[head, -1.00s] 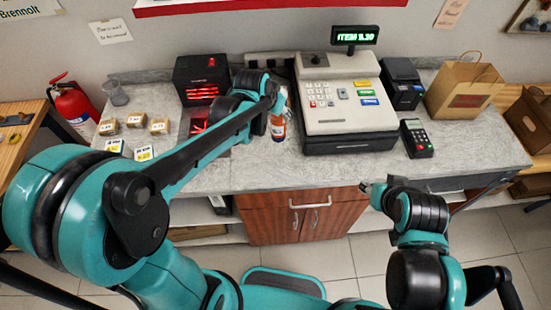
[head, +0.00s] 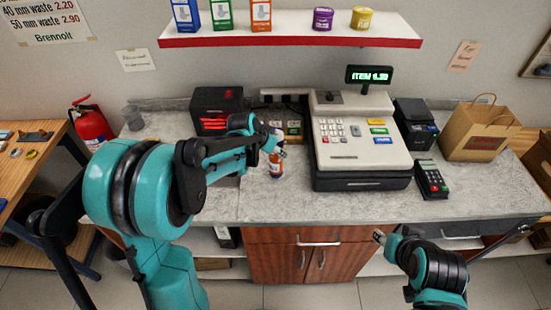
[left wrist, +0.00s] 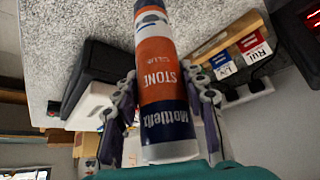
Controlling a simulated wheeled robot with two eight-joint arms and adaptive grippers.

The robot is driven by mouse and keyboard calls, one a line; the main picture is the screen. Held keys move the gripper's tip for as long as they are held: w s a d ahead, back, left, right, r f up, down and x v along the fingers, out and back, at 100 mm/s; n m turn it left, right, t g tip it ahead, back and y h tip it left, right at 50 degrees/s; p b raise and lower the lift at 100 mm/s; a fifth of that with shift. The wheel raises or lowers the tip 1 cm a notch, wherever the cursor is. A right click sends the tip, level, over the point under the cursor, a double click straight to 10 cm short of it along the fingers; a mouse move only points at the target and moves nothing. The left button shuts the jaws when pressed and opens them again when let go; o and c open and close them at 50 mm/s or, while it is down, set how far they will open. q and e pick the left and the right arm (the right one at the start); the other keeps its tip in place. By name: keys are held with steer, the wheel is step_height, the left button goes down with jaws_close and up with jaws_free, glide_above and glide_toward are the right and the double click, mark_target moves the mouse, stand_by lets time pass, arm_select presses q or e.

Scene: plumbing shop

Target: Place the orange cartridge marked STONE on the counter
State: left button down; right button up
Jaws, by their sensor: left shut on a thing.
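The orange cartridge (head: 276,165) is upright, or nearly so, just left of the cash register in the head view. In the left wrist view the cartridge (left wrist: 160,75) shows an orange band reading STONE and a dark blue band reading Mottlefix. My left gripper (head: 276,142) is shut on it, with a finger on each side in the left wrist view (left wrist: 164,105). The cartridge's lower end is over the grey counter (head: 310,208); I cannot tell whether it touches. My right gripper (head: 379,237) is in front of the counter; its fingers are too small to read.
The cash register (head: 352,145) stands close on the right, with a card terminal (head: 431,178) beyond it. A black box with red lights (head: 217,110) stands behind on the left. A red-edged shelf (head: 290,41) hangs above. Bare counter lies in front of the cartridge.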

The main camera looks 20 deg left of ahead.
mark_target(276, 158)
arm_select(q)
step_height(276, 158, down, 3)
steer(key=shift+f+b, duration=0.2)
steer(key=shift+b, duration=0.15)
steer(key=shift+f, duration=0.25)
steer(key=shift+s+f, duration=0.1)
steer(key=shift+f, duration=0.05)
steer(key=c, duration=0.9)
jaws_free()
